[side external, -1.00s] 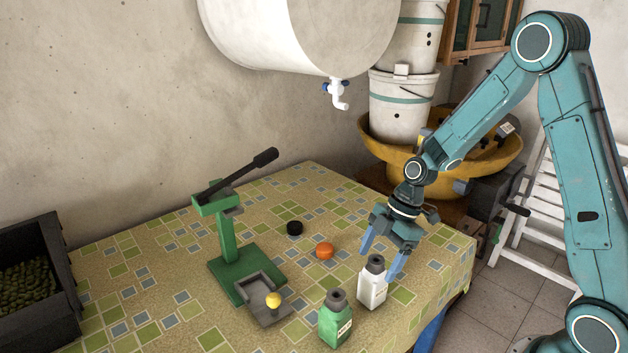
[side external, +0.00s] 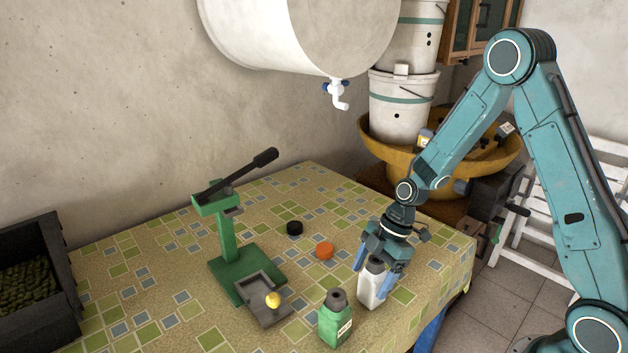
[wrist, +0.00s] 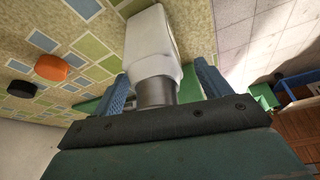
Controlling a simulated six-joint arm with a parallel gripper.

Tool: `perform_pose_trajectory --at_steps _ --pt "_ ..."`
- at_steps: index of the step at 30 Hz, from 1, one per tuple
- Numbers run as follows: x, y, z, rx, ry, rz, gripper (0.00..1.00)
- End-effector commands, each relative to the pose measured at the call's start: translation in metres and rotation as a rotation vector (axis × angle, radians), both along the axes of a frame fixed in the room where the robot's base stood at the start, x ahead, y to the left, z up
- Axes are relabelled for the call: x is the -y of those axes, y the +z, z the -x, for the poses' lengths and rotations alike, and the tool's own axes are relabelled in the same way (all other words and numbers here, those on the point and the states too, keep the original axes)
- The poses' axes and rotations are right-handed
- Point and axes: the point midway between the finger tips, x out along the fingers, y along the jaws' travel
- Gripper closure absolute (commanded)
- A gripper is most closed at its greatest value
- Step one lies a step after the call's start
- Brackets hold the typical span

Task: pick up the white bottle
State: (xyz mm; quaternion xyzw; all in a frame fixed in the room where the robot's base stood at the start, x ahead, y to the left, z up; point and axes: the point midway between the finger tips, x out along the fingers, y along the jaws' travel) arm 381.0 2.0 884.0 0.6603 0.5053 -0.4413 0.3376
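The white bottle (side external: 369,293) with a dark grey cap stands upright near the front right part of the table; it also shows in the wrist view (wrist: 151,40). My gripper (side external: 371,270) is above it, pointing down, with its blue fingers on either side of the bottle's upper part. In the wrist view the fingers are apart, with a visible gap between each and the bottle's neck, so my gripper is open. The fingers hide part of the bottle in the side view.
A green bottle (side external: 336,323) stands close by, in front and left of the white one. A green press (side external: 228,240) with a yellow ball (side external: 273,300), an orange cap (side external: 325,250) and a black cap (side external: 294,228) are farther left. The table (side external: 440,250) is clear to the right.

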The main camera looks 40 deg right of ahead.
Motion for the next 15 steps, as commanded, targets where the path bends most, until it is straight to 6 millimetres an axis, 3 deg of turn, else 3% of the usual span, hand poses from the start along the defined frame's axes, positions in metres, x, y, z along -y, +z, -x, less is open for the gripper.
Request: perform_pose_trajectory --at_steps 1,9,15 --pt "0.0001 0.0001 -0.0001 0.0 0.0 0.0 0.31" --pt "0.0001 0.0002 0.0 0.0 0.0 0.0 0.84" --pt "0.0 0.0006 -0.0004 0.002 0.001 -0.001 0.87"
